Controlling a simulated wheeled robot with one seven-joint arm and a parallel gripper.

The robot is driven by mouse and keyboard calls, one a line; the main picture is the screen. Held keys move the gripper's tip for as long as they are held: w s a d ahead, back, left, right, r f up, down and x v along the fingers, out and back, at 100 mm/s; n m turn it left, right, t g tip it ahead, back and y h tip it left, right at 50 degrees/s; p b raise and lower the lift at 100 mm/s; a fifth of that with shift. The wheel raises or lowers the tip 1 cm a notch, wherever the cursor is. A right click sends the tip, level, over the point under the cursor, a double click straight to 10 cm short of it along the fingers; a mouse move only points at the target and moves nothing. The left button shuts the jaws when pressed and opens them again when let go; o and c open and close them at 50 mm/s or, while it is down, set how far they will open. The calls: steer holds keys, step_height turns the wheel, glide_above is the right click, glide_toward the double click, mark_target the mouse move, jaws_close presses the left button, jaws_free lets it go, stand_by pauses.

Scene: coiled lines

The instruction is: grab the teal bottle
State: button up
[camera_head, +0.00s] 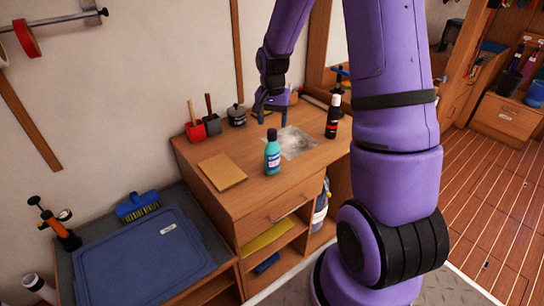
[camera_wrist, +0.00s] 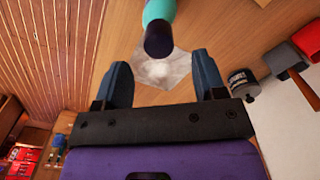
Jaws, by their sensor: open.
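The teal bottle (camera_head: 272,156) stands upright on the wooden cabinet top, near its front edge, with a dark cap and a pale label. In the wrist view the teal bottle (camera_wrist: 158,12) shows at the top middle, its dark cap toward me and part of it cut off by the frame edge. My gripper (camera_head: 272,113) is behind the bottle over the back of the cabinet top, apart from it. In the wrist view my gripper (camera_wrist: 163,80) has its two fingers spread wide with nothing between them, the bottle lying beyond the fingertips.
A black bottle (camera_head: 332,117) stands to the right of the teal bottle.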

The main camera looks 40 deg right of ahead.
mark_target(272, 130)
steer(key=shift+s+a+f, duration=0.15)
steer(key=shift+f, duration=1.5)
steer(key=shift+s+a+f, duration=0.1)
steer(key=shift+f, duration=1.55)
jaws_close()
